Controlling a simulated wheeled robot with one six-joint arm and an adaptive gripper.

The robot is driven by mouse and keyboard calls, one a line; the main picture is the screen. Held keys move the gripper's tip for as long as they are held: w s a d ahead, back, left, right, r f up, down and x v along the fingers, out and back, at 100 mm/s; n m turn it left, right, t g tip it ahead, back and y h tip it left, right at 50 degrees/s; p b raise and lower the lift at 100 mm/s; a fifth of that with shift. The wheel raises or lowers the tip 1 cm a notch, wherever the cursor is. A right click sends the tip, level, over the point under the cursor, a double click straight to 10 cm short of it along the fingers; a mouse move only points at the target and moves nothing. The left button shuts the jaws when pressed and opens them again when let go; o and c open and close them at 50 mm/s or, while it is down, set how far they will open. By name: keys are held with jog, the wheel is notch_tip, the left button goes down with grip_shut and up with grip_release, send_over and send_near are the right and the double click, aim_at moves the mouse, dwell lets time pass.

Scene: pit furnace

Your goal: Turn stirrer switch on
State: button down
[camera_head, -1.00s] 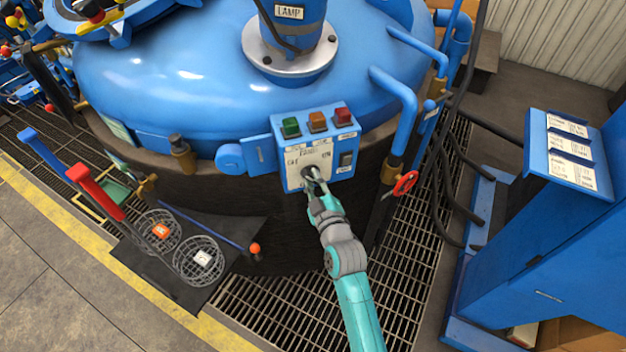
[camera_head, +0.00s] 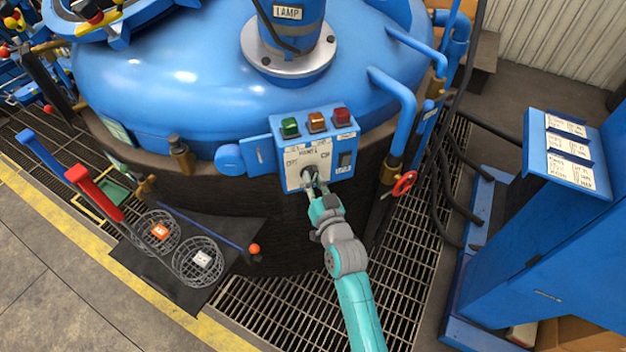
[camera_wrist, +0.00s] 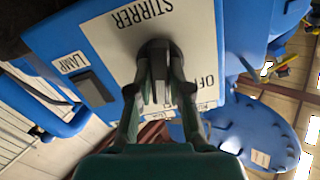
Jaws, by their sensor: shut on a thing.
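The blue control box (camera_head: 335,184) with a pale label plate is on the side of the big blue furnace lid. In the wrist view its plate (camera_wrist: 119,46) reads "STIRRER", with "OF" partly visible beside the knob. The round dark stirrer switch knob (camera_wrist: 158,46) is in the middle of the plate. My gripper (camera_wrist: 155,88) is shut on this knob, with its fingers on both sides of it. In the head view my gripper (camera_head: 316,184) reaches the lower part of the plate and covers most of the knob. The knob's exact pointing direction is hard to tell.
Green (camera_head: 290,127), orange (camera_head: 316,121) and red (camera_head: 342,116) buttons sit on top of the box. A dark lamp rocker switch (camera_head: 345,159) is right of the knob. Blue pipes and a red valve handle (camera_head: 404,184) stand to the right. Wire baskets (camera_head: 201,262) lie lower left.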

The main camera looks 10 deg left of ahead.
jog(key=m, duration=0.5)
jog(key=shift+f+m, duration=0.1)
jog(key=shift+m, duration=0.2)
dwell(0.4)
jog(key=c, duration=1.1)
grip_release()
jog(key=shift+d, duration=0.1)
jog(key=v, duration=1.2)
